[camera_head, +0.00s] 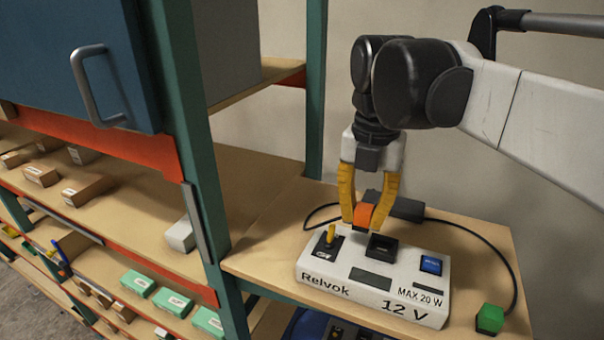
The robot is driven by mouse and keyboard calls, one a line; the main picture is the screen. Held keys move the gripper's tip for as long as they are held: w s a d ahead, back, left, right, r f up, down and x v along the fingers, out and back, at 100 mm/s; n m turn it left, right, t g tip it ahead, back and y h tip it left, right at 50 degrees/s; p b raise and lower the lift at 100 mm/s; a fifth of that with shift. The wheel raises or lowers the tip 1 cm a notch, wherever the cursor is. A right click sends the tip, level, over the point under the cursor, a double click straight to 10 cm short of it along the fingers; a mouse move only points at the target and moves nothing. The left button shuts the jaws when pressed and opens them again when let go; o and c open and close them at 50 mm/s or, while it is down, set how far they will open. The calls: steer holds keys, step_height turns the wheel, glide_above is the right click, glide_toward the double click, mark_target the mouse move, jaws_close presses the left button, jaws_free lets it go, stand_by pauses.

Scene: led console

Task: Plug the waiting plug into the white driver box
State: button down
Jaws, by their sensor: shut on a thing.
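The white driver box (318,268) sits on the wooden shelf and is marked "Relvok", "12 V" and "MAX 20 W". Its top has a black square socket (382,247), a yellow lever (330,235) and a blue switch (431,264). My gripper (358,217) points down just behind the box, its yellow fingers shut on an orange block-like plug (364,213). The plug is behind and left of the socket, apart from it; its lower end is partly hidden by a finger. A green plug (490,319) on a black cable lies right of the box.
A dark block (406,208) lies behind the box, with black cable (470,226) running right and left from it. A green post (205,170) stands left of the shelf. A blue cabinet (60,60) and shelves with small boxes fill the left. The wall is close behind.

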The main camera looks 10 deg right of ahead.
glide_above(382, 250)
steer(key=shift+f, duration=0.2)
stand_by(0.4)
steer(key=shift+f+b, duration=1.35)
steer(key=shift+f, duration=0.85)
stand_by(3.1)
steer(key=c, duration=0.6)
jaws_free()
steer(key=shift+r+p, duration=2.15)
steer(key=shift+r, duration=0.85)
